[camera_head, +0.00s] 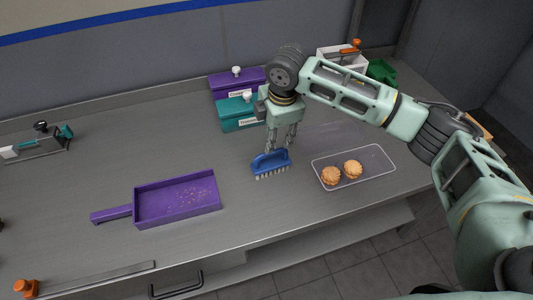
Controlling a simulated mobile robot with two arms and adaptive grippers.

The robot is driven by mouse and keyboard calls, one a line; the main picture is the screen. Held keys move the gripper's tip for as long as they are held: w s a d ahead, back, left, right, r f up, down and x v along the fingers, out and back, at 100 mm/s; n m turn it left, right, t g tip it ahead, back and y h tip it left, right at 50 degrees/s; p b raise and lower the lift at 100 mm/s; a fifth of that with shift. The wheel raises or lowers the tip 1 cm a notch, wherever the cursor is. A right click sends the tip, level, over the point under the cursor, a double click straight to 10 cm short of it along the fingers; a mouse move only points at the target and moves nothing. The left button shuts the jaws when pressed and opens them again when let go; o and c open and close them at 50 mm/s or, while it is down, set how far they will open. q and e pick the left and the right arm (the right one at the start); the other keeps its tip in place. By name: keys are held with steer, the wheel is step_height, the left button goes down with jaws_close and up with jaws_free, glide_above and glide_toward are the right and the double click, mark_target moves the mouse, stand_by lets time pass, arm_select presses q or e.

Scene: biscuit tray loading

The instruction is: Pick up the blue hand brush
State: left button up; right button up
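The blue hand brush (270,163) stands on the grey worktop with its pale bristles down, just left of the clear tray. My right gripper (282,147) points down directly above and behind it. Its two fingers are apart, with a gap between them, and the tips end at the top of the brush handle. The tips partly overlap the handle in this view, so I cannot tell whether they touch it. The brush appears to rest on the worktop. My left gripper is not in view.
A clear tray (385,177) with two biscuits (342,173) lies right of the brush. A purple dustpan (150,218) with crumbs lies to the left. Teal (235,117) and purple (222,87) lidded boxes stand behind. A sealer-like tool (40,145) is at far left.

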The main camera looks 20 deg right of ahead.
mark_target(275, 151)
steer(key=f, duration=0.1)
steer(key=s+f+p, duration=0.1)
steer(key=f, duration=0.1)
steer(key=shift+s+f, duration=0.1)
steer(key=shift+f, duration=0.05)
steer(key=f, duration=0.2)
steer(key=shift+w+f, duration=0.3)
steer(key=shift+f, duration=0.1)
steer(key=shift+a+f+p, duration=0.1)
steer(key=shift+f+p, duration=0.2)
steer(key=shift+f, duration=0.15)
steer(key=shift+w, duration=0.1)
steer(key=c, duration=0.5)
jaws_close()
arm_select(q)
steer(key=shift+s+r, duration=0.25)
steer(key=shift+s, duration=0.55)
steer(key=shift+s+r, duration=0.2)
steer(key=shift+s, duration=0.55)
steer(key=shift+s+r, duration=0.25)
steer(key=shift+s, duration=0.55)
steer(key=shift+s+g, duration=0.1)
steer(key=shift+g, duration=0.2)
